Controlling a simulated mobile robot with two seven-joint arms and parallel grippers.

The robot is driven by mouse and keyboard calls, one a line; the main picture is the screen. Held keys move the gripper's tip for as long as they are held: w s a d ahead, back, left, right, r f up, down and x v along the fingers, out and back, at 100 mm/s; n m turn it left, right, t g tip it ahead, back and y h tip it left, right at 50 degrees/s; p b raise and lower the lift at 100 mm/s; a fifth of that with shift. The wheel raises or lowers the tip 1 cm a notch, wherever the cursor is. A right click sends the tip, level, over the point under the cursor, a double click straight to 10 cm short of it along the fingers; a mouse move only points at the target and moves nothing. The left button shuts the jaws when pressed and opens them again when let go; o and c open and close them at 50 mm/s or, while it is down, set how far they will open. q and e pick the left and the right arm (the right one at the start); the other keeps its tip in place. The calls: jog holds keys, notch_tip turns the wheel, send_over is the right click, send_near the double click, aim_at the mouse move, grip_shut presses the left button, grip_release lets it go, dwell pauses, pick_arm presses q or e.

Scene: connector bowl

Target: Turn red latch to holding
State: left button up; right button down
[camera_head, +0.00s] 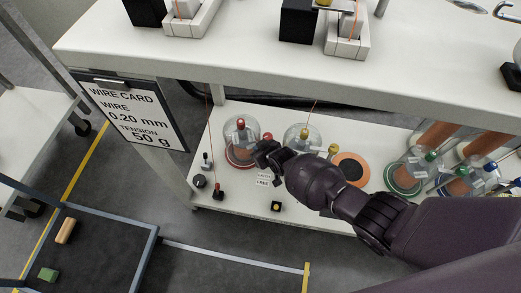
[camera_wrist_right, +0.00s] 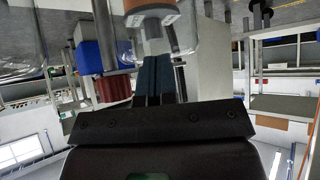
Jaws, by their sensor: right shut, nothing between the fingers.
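My right gripper (camera_head: 265,158) is shut and empty over the lower shelf, just right of the left glass dome (camera_head: 240,140) with a red knob on top and a red base ring. A small red knob (camera_head: 268,136) shows close behind the fingertips; I cannot tell if they touch it. A red-topped black piece (camera_head: 218,189) stands at the shelf's front left. A label (camera_head: 264,180) reading "LATCH FREE" lies below the gripper. Which red part is the latch is unclear. In the right wrist view the closed fingers (camera_wrist_right: 155,78) point up towards a clear glass piece (camera_wrist_right: 178,35). My left gripper is out of view.
A yellow-knobbed dome (camera_head: 303,138), an orange disc (camera_head: 351,168) and green-ringed domes (camera_head: 403,178) stand to the right. A wire card (camera_head: 133,115) hangs left. Small black pieces (camera_head: 276,206) sit at the shelf front.

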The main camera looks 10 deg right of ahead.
aim_at(252, 145)
jog(key=shift+w+a+m+h, duration=0.2)
jog(key=shift+m+h, duration=0.1)
jog(key=shift+m, duration=0.2)
jog(key=shift+w+a, duration=0.1)
jog(key=shift+w, duration=0.1)
pick_arm(q)
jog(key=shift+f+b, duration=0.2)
jog(key=shift+b, duration=0.35)
pick_arm(e)
jog(key=shift+w+a+f, duration=0.1)
jog(key=shift+w+a, duration=0.15)
jog(key=shift+w, duration=0.2)
jog(key=shift+w+a, duration=0.2)
jog(key=shift+w, duration=0.25)
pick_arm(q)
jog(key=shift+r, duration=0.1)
pick_arm(e)
jog(key=shift+w, duration=0.25)
jog(key=shift+d, duration=0.1)
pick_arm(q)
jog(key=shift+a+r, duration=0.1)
pick_arm(e)
jog(key=shift+s+d, duration=0.2)
jog(key=shift+d, duration=0.5)
jog(key=shift+s, duration=0.1)
